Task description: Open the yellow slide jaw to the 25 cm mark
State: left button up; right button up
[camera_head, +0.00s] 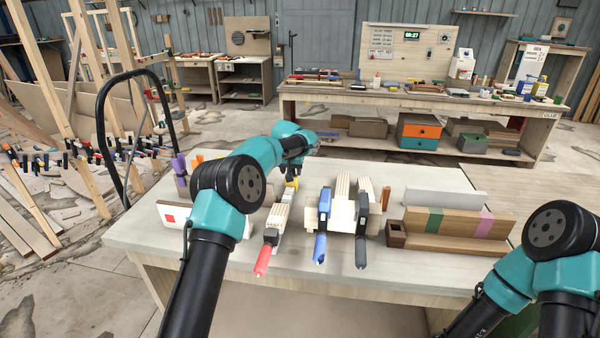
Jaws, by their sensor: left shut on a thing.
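My left arm reaches over from the left, and my left gripper (291,177) points down at the yellow jaw. It is shut on the yellow jaw, though the fingers are small and partly hidden. The 25 cm mark cannot be read at this size. My right arm shows at the lower right, but its gripper is outside the picture.
A blue-handled clamp (320,246) and a black-handled clamp (361,248) hold pale wooden strips right of the red handle. A wooden block with green and pink bands (456,222) lies further right. A white board with a red square (178,216) stands left. The bench's front strip is mostly clear.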

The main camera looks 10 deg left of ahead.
pick_arm(q)
jog(key=shift+r, duration=0.1)
jog(key=o, duration=0.9)
jog(key=shift+o, duration=0.2)
jog(key=shift+r, duration=0.1)
jog(key=v, duration=1.7)
jog(key=shift+s+r, duration=0.1)
